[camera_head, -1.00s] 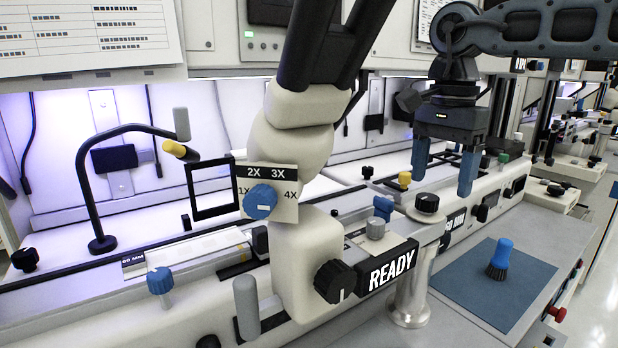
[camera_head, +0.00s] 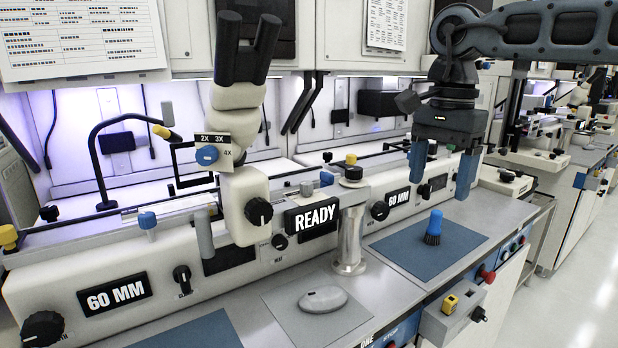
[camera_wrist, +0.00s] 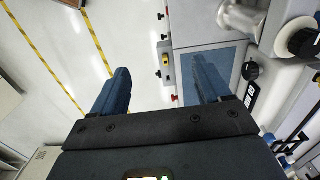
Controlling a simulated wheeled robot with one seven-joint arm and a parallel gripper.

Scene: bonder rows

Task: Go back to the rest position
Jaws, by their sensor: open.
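My gripper (camera_head: 441,172) is at the upper right of the head view, with its two blue fingers pointing down. The fingers are wide apart and nothing is between them. It hangs in front of the bonder row, with a blue mat (camera_head: 398,255) lower in the picture. In the wrist view my gripper (camera_wrist: 160,88) is also open and empty, with the floor and a bench edge beyond it.
A blue-handled brush (camera_head: 434,227) stands on the blue mat. A bonder with a microscope (camera_head: 240,110) and a READY sign (camera_head: 312,216) fills the left and middle. A grey mouse (camera_head: 323,299) lies on the bench. A yellow-topped box (camera_head: 450,304) sits at the bench front. Open floor (camera_head: 585,270) is at right.

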